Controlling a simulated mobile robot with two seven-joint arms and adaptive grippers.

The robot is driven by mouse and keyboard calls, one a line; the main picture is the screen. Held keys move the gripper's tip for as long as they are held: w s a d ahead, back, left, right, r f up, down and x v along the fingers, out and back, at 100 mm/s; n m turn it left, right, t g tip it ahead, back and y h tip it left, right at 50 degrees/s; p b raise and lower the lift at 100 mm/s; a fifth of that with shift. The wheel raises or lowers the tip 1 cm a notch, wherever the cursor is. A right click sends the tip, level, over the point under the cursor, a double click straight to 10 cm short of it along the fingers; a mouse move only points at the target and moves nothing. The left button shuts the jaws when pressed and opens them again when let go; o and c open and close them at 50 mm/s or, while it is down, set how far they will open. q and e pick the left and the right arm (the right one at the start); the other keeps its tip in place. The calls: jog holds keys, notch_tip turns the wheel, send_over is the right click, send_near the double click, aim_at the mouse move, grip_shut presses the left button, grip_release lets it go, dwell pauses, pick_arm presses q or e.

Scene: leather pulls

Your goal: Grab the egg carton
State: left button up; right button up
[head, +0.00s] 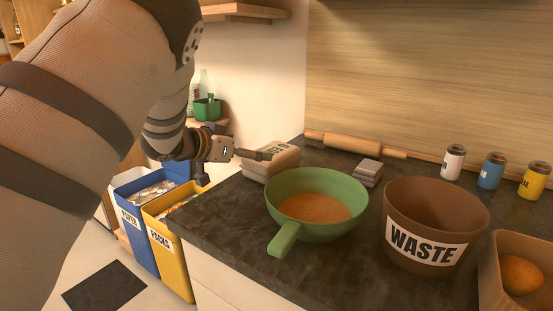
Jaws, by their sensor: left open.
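The egg carton (284,163) is a pale beige box with dark lettering on its top. It sits on the dark counter near the left edge, behind the green pan. My left gripper (256,154) reaches in from the left, with its open fingers at the carton's left side. The fingers overlap part of the carton in the picture, and I cannot tell whether they touch it. My right gripper is not in view.
A green pan (283,196) with orange contents stands just in front of the carton. A brown waste bin (427,247) is to its right. A rolling pin (352,145) lies behind. Blue (131,229) and yellow (165,255) bins stand below the counter's left edge.

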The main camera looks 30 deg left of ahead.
pick_arm(q)
jog(key=x, duration=0.3)
jog(key=f+x, duration=0.1)
jog(key=x, duration=0.3)
jog(key=shift+s+d+b, duration=0.1)
jog(key=shift+d+b, duration=0.1)
jog(key=shift+b, duration=0.2)
jog(key=shift+w, duration=0.25)
jog(key=shift+r, duration=0.25)
jog(key=c, duration=0.9)
